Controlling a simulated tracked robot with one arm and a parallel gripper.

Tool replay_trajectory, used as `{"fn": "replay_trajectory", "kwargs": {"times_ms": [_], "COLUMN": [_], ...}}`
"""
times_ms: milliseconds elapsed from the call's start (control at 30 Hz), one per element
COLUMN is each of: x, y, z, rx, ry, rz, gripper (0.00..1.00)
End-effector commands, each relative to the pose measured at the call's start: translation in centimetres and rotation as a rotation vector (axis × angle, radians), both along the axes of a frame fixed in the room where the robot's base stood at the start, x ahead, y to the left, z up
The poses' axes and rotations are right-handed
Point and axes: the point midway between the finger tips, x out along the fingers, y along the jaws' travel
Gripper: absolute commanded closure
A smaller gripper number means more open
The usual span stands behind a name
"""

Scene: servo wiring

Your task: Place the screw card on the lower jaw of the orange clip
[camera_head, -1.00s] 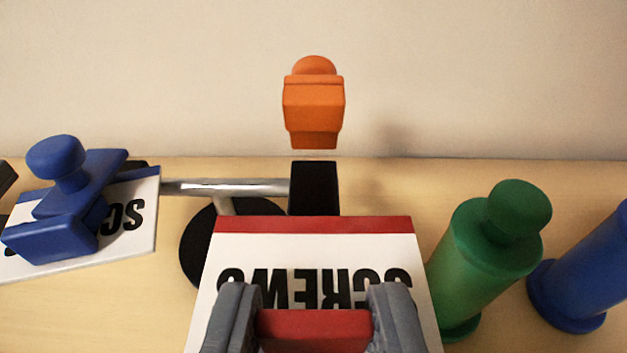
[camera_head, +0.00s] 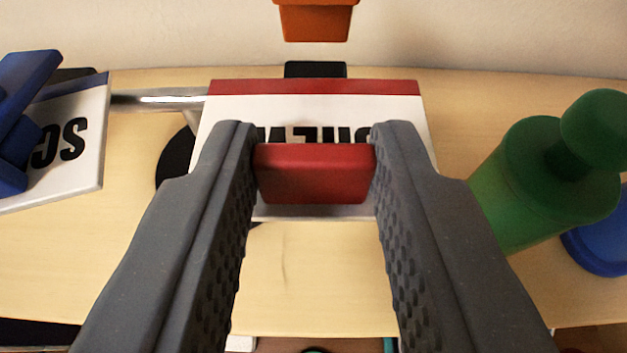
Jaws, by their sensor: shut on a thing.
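The screw card (camera_head: 315,112) is white with a red far edge and upside-down black lettering. My gripper (camera_head: 313,168) is shut on the card's red block-shaped handle, and its fingers hide part of the lettering. The orange clip's upper jaw (camera_head: 316,22) shows at the top edge of the view, cut off by the frame. Its black lower jaw (camera_head: 315,69) shows just beyond the card's far edge. The card overlaps the near part of the lower jaw in the picture. I cannot tell whether they touch.
A metal bar (camera_head: 158,99) runs left from near the black jaw. On the left, a blue clip (camera_head: 18,125) holds another lettered card (camera_head: 75,150). The wooden table (camera_head: 315,270) shows below.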

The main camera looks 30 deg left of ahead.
Motion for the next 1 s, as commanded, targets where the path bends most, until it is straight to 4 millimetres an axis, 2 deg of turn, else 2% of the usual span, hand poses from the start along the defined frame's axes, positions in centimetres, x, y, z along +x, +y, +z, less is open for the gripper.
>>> {"fn": "replay_trajectory", "kwargs": {"times_ms": [233, 267, 333, 733, 1000], "x": [0.0, 0.0, 0.0, 0.0, -2.5], "y": [0.0, 0.0, 0.0, 0.1, -1.5], "z": [-0.3, -0.3, -0.2, 0.2, 1.1], "rx": [0.001, 0.001, 0.001, 0.001, 0.0], "ry": [0.0, 0.0, 0.0, -0.001, -0.003], "rz": [0.0, 0.0, 0.0, 0.001, -0.001], "gripper": [0.93, 0.69, 0.5, 0.5, 0.5]}}
